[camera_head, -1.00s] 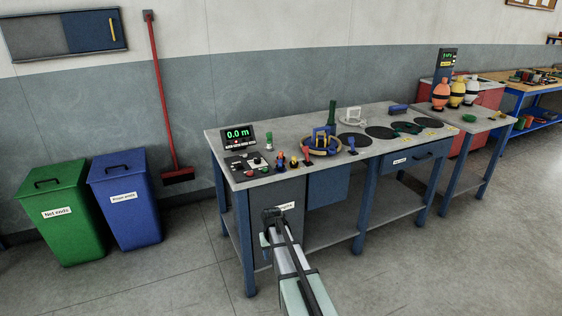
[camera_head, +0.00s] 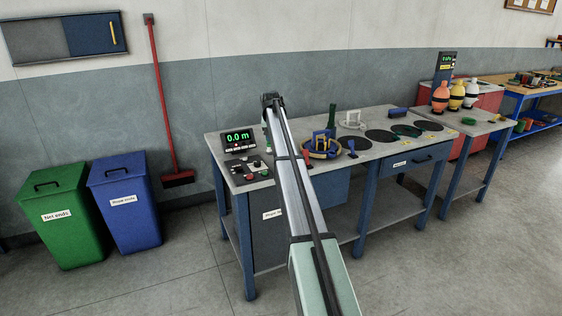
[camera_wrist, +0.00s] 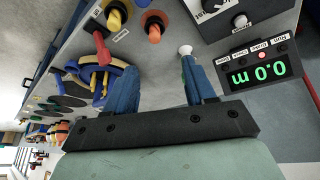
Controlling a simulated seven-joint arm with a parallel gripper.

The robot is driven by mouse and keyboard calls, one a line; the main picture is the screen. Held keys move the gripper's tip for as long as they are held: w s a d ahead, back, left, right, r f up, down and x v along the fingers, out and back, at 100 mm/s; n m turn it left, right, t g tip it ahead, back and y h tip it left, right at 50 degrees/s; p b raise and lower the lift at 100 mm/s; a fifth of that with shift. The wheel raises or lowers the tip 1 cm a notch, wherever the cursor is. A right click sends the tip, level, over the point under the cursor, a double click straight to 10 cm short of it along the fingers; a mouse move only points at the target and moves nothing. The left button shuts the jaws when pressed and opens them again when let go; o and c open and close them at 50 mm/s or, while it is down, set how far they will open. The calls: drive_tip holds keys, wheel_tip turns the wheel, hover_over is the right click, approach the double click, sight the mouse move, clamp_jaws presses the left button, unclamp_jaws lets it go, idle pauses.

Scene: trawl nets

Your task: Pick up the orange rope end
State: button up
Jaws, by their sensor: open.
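An orange rope end (camera_wrist: 153,27) stands up from the bench top near the top middle of the wrist view, with a darker ring around it. A yellow piece (camera_wrist: 116,15) stands beside it. My gripper (camera_wrist: 160,82) is open and empty, its two blue fingers apart, with the orange piece beyond the gap between them and not touched. In the head view my gripper (camera_head: 271,99) is raised above the left part of the bench, and my arm hides the orange piece there.
The length display (camera_head: 238,139) and control box (camera_head: 247,168) stand at the bench's left end. A blue and yellow coil (camera_head: 322,146) and a red piece (camera_head: 308,157) lie right of my arm. A white-topped green piece (camera_wrist: 185,52) is near one finger.

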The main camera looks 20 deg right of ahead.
drive_tip(key=w+d+f+m, duration=0.1)
drive_tip(key=f, duration=0.1)
drive_tip(key=w+d+f+m, duration=0.1)
drive_tip(key=f, duration=0.2)
drive_tip(key=w+d+f+m+g, duration=0.1)
drive_tip(key=f, duration=0.1)
drive_tip(key=shift+w+d+f, duration=0.35)
drive_tip(key=shift+w, duration=0.05)
drive_tip(key=shift+s+a+x, duration=0.1)
drive_tip(key=shift+x, duration=1.3)
drive_tip(key=shift+s+a+x, duration=0.1)
drive_tip(key=shift+x, duration=1.25)
drive_tip(key=shift+f, duration=0.1)
clamp_jaws()
